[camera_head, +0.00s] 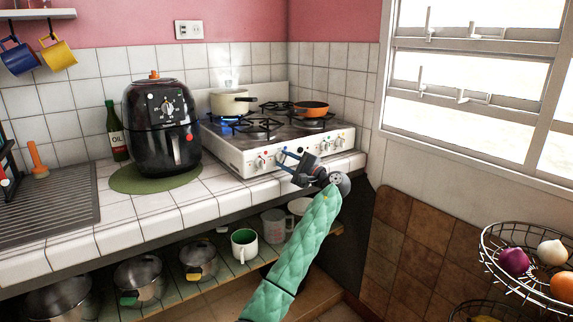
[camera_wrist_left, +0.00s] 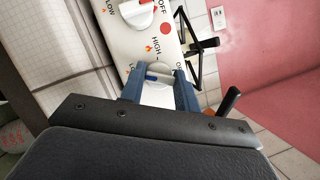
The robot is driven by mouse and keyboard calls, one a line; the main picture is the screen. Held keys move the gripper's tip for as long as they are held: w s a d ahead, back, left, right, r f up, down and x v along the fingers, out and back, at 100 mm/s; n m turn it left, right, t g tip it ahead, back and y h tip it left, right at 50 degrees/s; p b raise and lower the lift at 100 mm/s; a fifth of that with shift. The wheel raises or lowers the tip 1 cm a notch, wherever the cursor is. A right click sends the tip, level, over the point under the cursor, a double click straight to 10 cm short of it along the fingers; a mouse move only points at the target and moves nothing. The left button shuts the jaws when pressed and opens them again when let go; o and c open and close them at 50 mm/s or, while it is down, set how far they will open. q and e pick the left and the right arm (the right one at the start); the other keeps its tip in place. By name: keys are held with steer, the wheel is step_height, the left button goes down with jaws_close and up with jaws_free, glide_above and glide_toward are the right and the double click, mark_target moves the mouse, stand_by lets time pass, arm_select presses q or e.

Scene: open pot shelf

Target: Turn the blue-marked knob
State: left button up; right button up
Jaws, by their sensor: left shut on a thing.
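The white stove (camera_head: 235,158) stands on the tiled counter with white knobs along its front panel. My left gripper (camera_head: 283,160) is at this panel, its blue fingers reaching to a knob. In the left wrist view, the blue-marked knob (camera_wrist_left: 159,74) is white with a blue mark and sits between the two fingertips (camera_wrist_left: 160,82). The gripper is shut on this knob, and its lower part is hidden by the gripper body. A red-marked knob (camera_wrist_left: 140,10) is farther along the panel. My right gripper is not in view.
A cream pot (camera_head: 229,102) and an orange pan (camera_head: 311,108) stand on the stove. A blue flame (camera_head: 230,125) shows near the pot. A black air fryer (camera_head: 160,125) stands left. Pots and cups fill the shelf below. A wire fruit basket (camera_head: 500,262) is at right.

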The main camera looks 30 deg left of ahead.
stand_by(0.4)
arm_select(q)
steer(key=o, duration=1)
steer(key=shift+c, duration=0.2)
steer(key=d+f, duration=0.1)
steer(key=d, duration=0.6)
steer(key=shift+s+d+f, duration=0.2)
steer(key=shift+d+f, duration=0.05)
steer(key=shift+d, duration=0.05)
